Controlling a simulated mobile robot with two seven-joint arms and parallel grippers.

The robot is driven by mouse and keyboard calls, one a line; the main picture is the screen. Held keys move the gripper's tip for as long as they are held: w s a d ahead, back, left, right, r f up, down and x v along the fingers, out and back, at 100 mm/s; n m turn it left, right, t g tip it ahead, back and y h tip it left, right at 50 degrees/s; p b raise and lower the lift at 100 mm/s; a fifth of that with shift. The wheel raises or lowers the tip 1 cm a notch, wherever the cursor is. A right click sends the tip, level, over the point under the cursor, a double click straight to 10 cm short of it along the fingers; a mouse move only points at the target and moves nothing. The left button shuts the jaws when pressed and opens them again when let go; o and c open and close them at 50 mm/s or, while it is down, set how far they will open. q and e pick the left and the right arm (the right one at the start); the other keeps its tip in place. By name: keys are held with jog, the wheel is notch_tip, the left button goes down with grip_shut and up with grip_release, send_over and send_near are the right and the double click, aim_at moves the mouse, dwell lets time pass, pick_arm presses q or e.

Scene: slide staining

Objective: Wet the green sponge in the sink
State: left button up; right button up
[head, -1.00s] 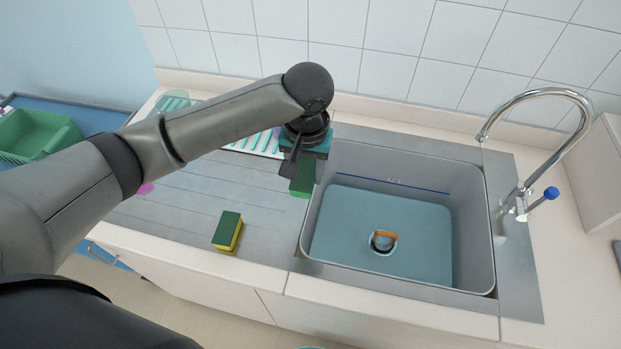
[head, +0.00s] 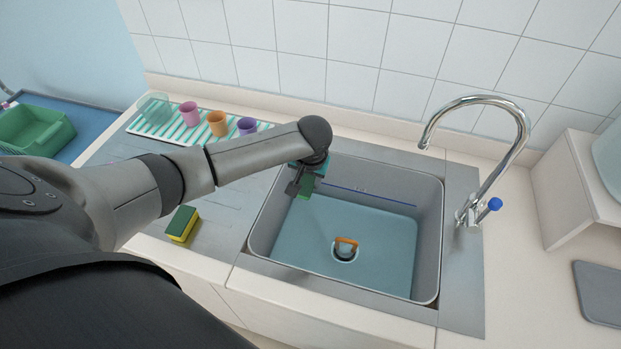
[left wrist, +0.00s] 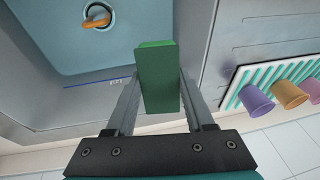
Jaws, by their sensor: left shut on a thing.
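My left gripper (head: 305,186) is shut on a green sponge (left wrist: 158,80), which shows between the two fingers in the left wrist view. In the head view the held green sponge (head: 305,188) is just inside the left wall of the sink (head: 432,250), near its back left corner. The sink holds bluish water (head: 385,250), and an orange-handled plug (head: 345,247) sits at its bottom. The sponge looks above the water; its exact height is hard to judge. The chrome tap (head: 512,150) with a blue knob stands at the right of the sink. My right gripper is not in view.
A second sponge, green and yellow (head: 183,224), lies on the drainboard left of the sink. A striped rack (head: 160,130) with several coloured cups stands behind it. A green basket (head: 35,130) is at far left. A grey tray (head: 597,290) lies at right.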

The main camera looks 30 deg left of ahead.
aim_at(307, 188)
pick_arm(q)
jog(key=shift+f+b, duration=2)
jog(key=shift+b, duration=0.05)
notch_tip(307, 188, down, 18)
jog(key=b, duration=1)
jog(key=shift+r+b, duration=0.25)
jog(key=shift+b, duration=0.15)
jog(key=shift+d+r, duration=0.1)
notch_tip(307, 188, up, 18)
jog(key=p, duration=1.9)
jog(key=shift+p, duration=0.3)
jog(key=shift+r+p, duration=1.4)
jog(key=shift+r, duration=0.1)
